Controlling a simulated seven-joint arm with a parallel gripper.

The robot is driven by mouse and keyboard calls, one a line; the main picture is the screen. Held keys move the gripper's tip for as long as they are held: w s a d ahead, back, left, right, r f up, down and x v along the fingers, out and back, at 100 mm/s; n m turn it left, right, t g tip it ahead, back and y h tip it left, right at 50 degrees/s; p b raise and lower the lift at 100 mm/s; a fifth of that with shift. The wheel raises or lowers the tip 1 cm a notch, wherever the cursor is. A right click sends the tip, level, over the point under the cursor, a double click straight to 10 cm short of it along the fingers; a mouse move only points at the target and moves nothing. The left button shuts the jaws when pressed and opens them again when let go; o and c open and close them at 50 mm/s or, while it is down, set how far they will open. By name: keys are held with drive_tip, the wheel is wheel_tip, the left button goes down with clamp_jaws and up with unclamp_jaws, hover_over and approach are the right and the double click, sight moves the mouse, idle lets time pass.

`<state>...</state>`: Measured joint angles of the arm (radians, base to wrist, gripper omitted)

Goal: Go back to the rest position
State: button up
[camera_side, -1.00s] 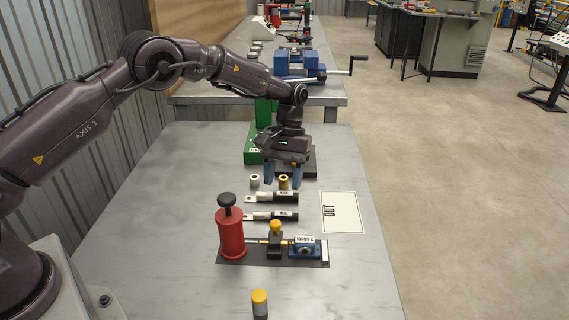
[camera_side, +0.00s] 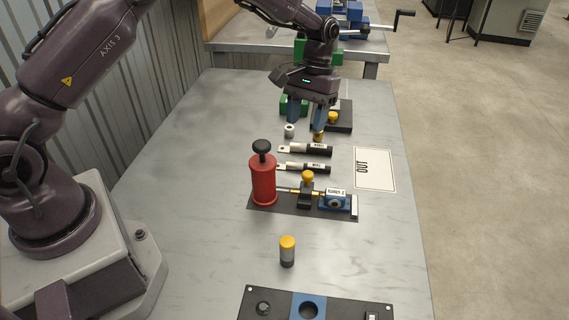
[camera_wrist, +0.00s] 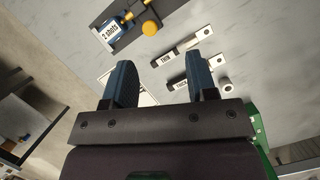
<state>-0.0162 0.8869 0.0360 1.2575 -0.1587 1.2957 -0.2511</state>
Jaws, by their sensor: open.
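My gripper (camera_side: 306,120) hangs over the far part of the grey table, fingers pointing down. Its two blue fingers are apart and nothing shows between them; they also show apart in the wrist view (camera_wrist: 160,72). In the side view the fingertips appear close to a silver ring (camera_side: 289,131) and a brass ring (camera_side: 318,136). I cannot tell their exact height above the table. Two black-and-white tools (camera_side: 305,149) lie just nearer; in the wrist view their labels read THIN (camera_wrist: 170,60) and THICK (camera_wrist: 181,86).
A red pump (camera_side: 262,180) stands on a dark plate with a blue block (camera_side: 335,202). A yellow-capped cylinder (camera_side: 288,251) and a black panel (camera_side: 260,293) are nearer. A green stand is behind my gripper. The OUT sheet (camera_side: 375,170) is bare.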

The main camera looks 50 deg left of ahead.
drive_tip(key=s+r+m+t, duration=0.2)
drive_tip(key=s+r+t, duration=0.2)
drive_tip(key=s+r, duration=0.5)
drive_tip(key=s+r+m+t+y, duration=0.1)
drive_tip(key=s+r+t, duration=0.3)
drive_tip(key=s+r, duration=0.6)
drive_tip(key=s+m, duration=0.1)
drive_tip(key=s, duration=0.7)
drive_tip(key=shift+a+r+t+y, duration=0.2)
drive_tip(key=shift+r+t+y, duration=0.1)
drive_tip(key=shift+t, duration=0.1)
